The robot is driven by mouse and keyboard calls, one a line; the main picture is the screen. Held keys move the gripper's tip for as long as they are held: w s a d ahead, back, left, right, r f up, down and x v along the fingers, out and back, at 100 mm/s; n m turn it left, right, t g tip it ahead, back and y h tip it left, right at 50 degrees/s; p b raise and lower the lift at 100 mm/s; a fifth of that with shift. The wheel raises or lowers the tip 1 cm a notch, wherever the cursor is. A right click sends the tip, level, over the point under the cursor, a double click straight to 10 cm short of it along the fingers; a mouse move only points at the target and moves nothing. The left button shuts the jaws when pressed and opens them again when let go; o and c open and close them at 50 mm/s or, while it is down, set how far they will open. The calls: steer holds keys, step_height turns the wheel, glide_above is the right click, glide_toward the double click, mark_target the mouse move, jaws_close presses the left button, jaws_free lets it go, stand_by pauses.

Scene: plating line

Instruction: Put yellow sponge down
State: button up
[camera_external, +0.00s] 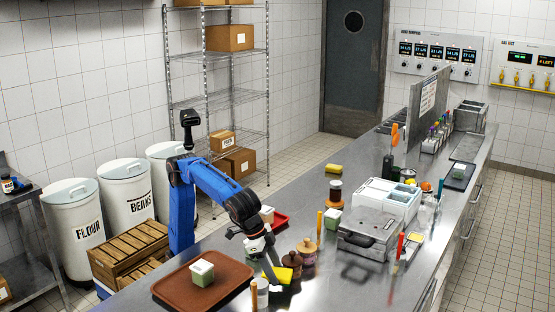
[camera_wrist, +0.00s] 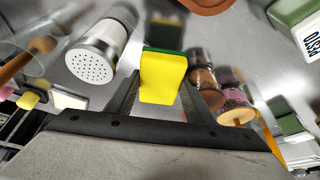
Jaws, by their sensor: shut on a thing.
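The yellow sponge (camera_wrist: 163,78), with a dark green layer on one side, is between the fingers of my gripper (camera_wrist: 160,95) in the wrist view. My gripper is shut on it. In the external view the sponge (camera_external: 284,275) shows low over the steel counter (camera_external: 330,285), close beside my gripper (camera_external: 273,272). I cannot tell whether the sponge touches the counter.
A brown tray (camera_external: 225,262) with a pale green-and-white container (camera_external: 202,271) lies at left. Spice jars (camera_external: 307,250) stand just right of the gripper. A shaker (camera_wrist: 100,50) stands close by in the wrist view. A grey press (camera_external: 369,233) is farther right.

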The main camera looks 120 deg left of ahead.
steer(key=shift+f, duration=1.95)
steer(key=shift+f, duration=0.1)
steer(key=o, duration=0.7)
steer(key=shift+o, duration=0.2)
steer(key=v, duration=1.2)
